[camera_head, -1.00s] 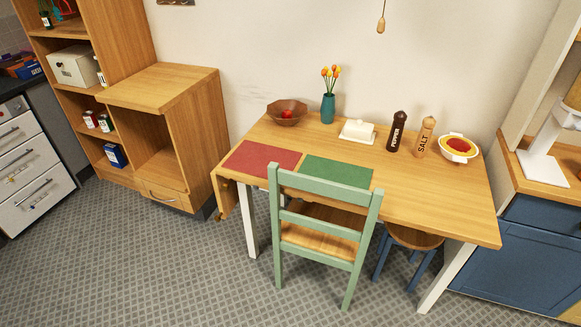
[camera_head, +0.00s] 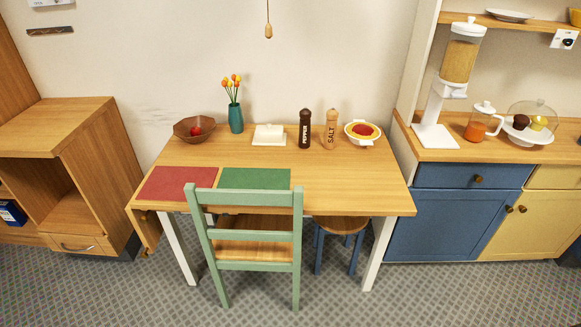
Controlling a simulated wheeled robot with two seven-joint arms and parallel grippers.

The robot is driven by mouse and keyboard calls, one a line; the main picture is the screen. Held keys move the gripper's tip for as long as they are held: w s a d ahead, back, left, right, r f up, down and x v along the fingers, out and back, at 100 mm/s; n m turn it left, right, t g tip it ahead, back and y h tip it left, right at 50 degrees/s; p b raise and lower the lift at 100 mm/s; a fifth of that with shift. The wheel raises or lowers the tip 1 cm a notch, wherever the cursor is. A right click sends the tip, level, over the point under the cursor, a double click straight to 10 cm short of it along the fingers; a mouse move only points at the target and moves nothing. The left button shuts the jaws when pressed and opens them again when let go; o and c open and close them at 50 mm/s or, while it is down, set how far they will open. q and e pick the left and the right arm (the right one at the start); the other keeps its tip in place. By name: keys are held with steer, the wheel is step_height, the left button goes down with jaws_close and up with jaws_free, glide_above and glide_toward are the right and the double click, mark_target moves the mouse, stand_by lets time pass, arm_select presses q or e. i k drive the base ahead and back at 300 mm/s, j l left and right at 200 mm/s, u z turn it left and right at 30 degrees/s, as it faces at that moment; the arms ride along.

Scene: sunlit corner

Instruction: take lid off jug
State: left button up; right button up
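A glass jug (camera_head: 481,123) with orange contents stands on the wooden counter at the right, between the dispenser and a domed cake stand. Its lid (camera_head: 484,106) is whitish with a small knob and sits on top of the jug. The jug's handle points to the right. Neither of my grippers is in view.
A cereal dispenser (camera_head: 455,75) stands left of the jug and a glass-domed stand (camera_head: 529,123) to its right. Blue and yellow cabinets lie below the counter. The dining table (camera_head: 340,180) and green chair (camera_head: 250,236) are left of it. Floor (camera_head: 440,295) before the cabinets is clear.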

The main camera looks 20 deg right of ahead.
mark_target(485, 108)
steer(key=z, duration=1.75)
steer(key=i+l+z, duration=0.45)
steer(key=i+z, duration=0.2)
steer(key=i, duration=0.2)
steer(key=i+z, duration=0.3)
steer(key=i, duration=0.15)
steer(key=i+l+u, duration=0.2)
steer(key=i, duration=0.3)
steer(key=i+l+u, duration=0.1)
steer(key=i+u, duration=0.15)
steer(key=i, duration=0.25)
steer(key=i+l+u, duration=0.2)
steer(key=i, duration=0.3)
steer(key=l, duration=0.1)
